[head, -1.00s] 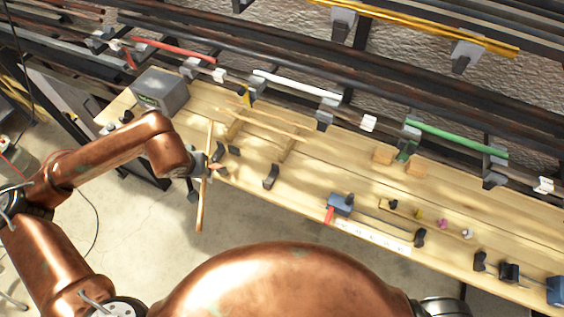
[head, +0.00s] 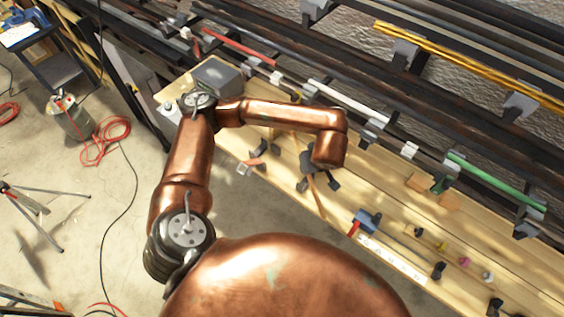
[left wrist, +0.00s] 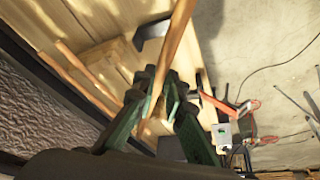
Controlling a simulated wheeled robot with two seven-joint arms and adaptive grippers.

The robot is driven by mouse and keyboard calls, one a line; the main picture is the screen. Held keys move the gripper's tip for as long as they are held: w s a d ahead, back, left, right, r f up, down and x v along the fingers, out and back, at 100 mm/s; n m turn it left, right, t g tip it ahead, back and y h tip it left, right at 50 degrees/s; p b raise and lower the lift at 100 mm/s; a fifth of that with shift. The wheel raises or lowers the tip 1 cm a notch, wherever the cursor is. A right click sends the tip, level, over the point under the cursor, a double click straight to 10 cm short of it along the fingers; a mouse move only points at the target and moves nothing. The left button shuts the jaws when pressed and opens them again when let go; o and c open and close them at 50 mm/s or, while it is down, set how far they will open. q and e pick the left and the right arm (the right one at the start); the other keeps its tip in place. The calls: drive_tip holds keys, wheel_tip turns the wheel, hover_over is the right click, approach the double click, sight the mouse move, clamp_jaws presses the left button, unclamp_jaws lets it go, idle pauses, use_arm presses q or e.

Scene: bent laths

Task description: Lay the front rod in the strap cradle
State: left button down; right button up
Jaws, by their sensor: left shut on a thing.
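My left gripper (head: 314,170) is shut on a thin brown rod (head: 317,198) over the front part of the bench. In the left wrist view the rod (left wrist: 180,35) passes between the fingers (left wrist: 160,102) and runs up to the top edge. Two more pale rods (left wrist: 85,75) lie on the bench there; my arm mostly covers them in the head view. A dark upright piece with an orange strip (head: 252,161) stands at the bench's front left edge, apart from the rod; I cannot tell if it is the strap cradle. My right gripper is out of view.
A grey box (head: 217,78) stands at the bench's left end. A blue clamp (head: 367,219), a white strip (head: 392,258) and small coloured pegs (head: 441,246) lie to the right. Racked bars, including a green one (head: 495,181), line the back. A dark bracket (left wrist: 151,36) is near the rod.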

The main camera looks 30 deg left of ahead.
use_arm(q)
drive_tip(key=n, duration=0.1)
drive_tip(key=n+g+p, duration=0.1)
drive_tip(key=s+n+y+p, duration=0.1)
drive_tip(key=n, duration=0.1)
drive_tip(key=shift+d+r, duration=0.15)
drive_tip(key=shift+r, duration=0.1)
drive_tip(key=w+a+f+n+p, duration=0.1)
drive_tip(key=w+a+f, duration=0.1)
drive_tip(key=a+f, duration=0.1)
drive_tip(key=w+a+f+n+g+p, duration=0.1)
drive_tip(key=w+a+f+p, duration=0.1)
drive_tip(key=a+f, duration=0.2)
drive_tip(key=w+a+f+n+p, duration=0.1)
drive_tip(key=w+a+f+p, duration=0.1)
drive_tip(key=f, duration=0.4)
drive_tip(key=shift+w+a+f+n+g, duration=0.15)
drive_tip(key=shift+w+a, duration=0.15)
drive_tip(key=shift+a, duration=0.3)
drive_tip(key=shift+w+a+n+g, duration=0.15)
drive_tip(key=shift+w+a, duration=0.1)
drive_tip(key=shift+a, duration=0.3)
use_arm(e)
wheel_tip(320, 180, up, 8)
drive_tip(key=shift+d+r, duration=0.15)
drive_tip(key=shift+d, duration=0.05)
use_arm(q)
drive_tip(key=shift+f, duration=0.1)
